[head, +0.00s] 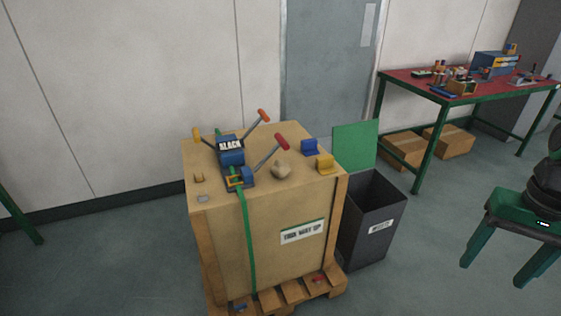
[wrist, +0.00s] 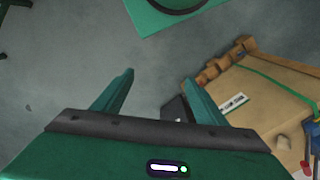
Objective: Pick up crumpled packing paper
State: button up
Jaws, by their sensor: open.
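A pale beige lump that looks like the crumpled packing paper (head: 281,171) lies on top of the large cardboard box (head: 262,240), right of the blue strapping tool (head: 231,152). My gripper (head: 494,275) is at the right of the head view, pointing down, well apart from the box. Its two green fingers stand open and empty. In the wrist view the open gripper (wrist: 158,80) is over bare floor, with the box (wrist: 270,95) at the right.
The box stands on a wooden pallet (head: 285,295). Blue (head: 310,147) and yellow (head: 325,163) corner pieces lie near the paper; red and orange tool handles rise beside it. A dark bin (head: 372,220) stands right of the box. A red-topped bench (head: 470,85) is behind.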

aim_at(279, 169)
jog(key=u, duration=0.05)
jog(key=k, duration=0.6)
jog(key=z, duration=0.2)
jog(key=i, duration=1.55)
jog(key=u, duration=0.75)
